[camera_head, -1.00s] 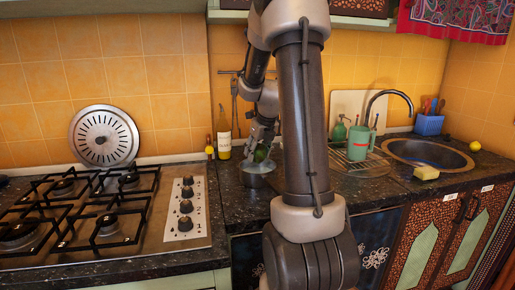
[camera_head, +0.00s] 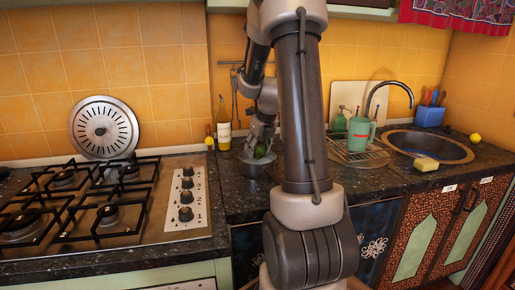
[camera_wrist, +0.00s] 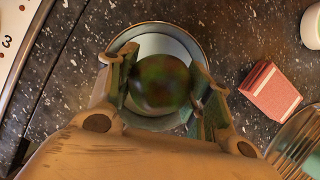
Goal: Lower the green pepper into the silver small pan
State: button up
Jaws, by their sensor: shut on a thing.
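The green pepper (camera_wrist: 160,82) is dark green with reddish-brown patches in the wrist view. My gripper (camera_wrist: 162,88) is shut on it, with one finger on each side. The pepper also shows small and dark in the head view (camera_head: 261,150), below my gripper (camera_head: 262,142). The silver small pan (camera_wrist: 158,42) is directly beneath, its round rim showing around the pepper in the wrist view. In the head view the pan (camera_head: 256,160) is partly hidden by the gripper and pepper. I cannot tell whether the pepper touches the pan's bottom.
A red box (camera_wrist: 270,91) lies right of the pan in the wrist view. A bottle (camera_head: 223,135) stands left of my gripper. The gas stove (camera_head: 110,205) is at left.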

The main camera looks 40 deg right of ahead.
aim_at(261, 146)
jog(key=shift+f, duration=2.5)
dwell(0.9)
jog(key=o, duration=1.1)
jog(key=shift+o, duration=0.2)
jog(key=v, duration=1.2)
